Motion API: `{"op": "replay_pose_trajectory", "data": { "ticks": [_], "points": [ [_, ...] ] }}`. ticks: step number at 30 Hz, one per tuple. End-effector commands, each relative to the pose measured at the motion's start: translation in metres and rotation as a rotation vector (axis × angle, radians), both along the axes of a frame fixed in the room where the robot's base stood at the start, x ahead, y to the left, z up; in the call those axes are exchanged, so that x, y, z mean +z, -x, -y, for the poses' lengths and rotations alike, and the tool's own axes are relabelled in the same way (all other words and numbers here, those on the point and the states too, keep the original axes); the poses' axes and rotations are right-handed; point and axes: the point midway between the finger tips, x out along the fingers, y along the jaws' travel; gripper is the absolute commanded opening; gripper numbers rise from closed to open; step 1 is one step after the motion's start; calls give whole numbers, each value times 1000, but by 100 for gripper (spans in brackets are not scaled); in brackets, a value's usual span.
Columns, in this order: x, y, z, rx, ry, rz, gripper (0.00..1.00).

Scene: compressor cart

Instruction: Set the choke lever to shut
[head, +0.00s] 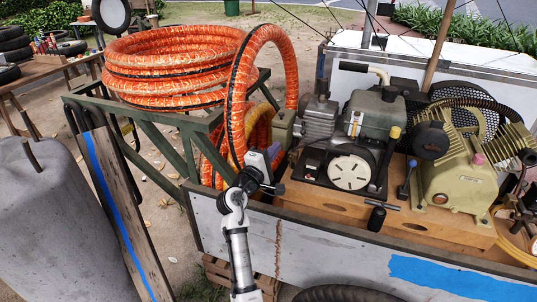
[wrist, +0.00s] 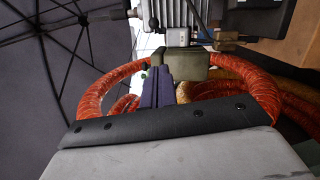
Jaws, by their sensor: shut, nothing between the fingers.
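My gripper (head: 272,152) is shut and empty. In the head view it is at the left end of the engine, in front of the olive box (head: 284,124) beside the silver finned part. In the wrist view the purple-blue fingers (wrist: 158,75) are together, with their tips close to the left side of the olive box (wrist: 185,64). A small dark knob (wrist: 145,74) shows just left of the fingertips; I cannot tell whether it is the choke lever. Whether the fingers touch anything is also unclear. The choke lever's position cannot be made out.
The engine (head: 372,122) and the beige compressor (head: 462,180) stand on a wooden base on the cart. An orange hose (head: 237,100) loops close behind my gripper. A green rail (head: 160,122) is to the left. A blue-knobbed lever (head: 405,182) stands right of the engine.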

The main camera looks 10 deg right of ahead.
Motion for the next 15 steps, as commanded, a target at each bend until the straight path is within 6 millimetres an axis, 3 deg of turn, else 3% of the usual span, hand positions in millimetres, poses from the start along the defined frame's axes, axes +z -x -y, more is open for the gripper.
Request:
{"op": "replay_pose_trajectory", "data": {
  "ticks": [5, 9, 15],
  "points": [
    [9, -27, 28, -3, 0, -1, 0],
    [13, -27, 50, -3, -1, -1, 0],
    [14, -27, 65, -1, -1, 0, 0]
  ]
}}
